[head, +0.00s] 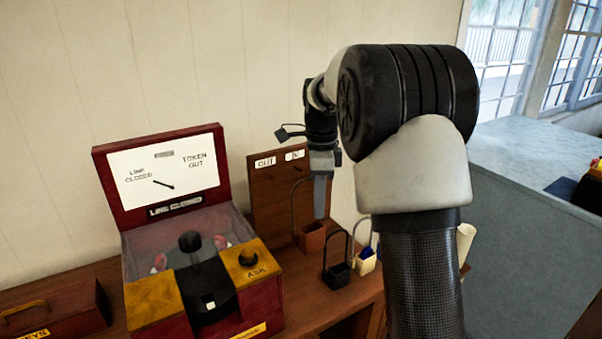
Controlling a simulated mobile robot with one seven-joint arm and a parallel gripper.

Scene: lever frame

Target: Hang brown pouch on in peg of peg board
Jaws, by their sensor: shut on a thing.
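The brown pouch (312,239) is a small open box with a tall thin dark hoop. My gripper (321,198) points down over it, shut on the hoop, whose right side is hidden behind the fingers. The pouch is upright at the lower right edge of the peg board; I cannot tell whether it touches the shelf. The brown wooden peg board (272,205) stands against the wall, with a white OUT label (265,162) at left and a white IN label (295,155) at right. The IN peg cannot be made out, with my arm close by.
A black pouch (337,275) and a cream pouch (365,262) with hoops stand on the wooden shelf to the right. A red and yellow lever box (200,300) with its lid up stands left of the board. A wooden KEYS box (55,308) is at far left.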

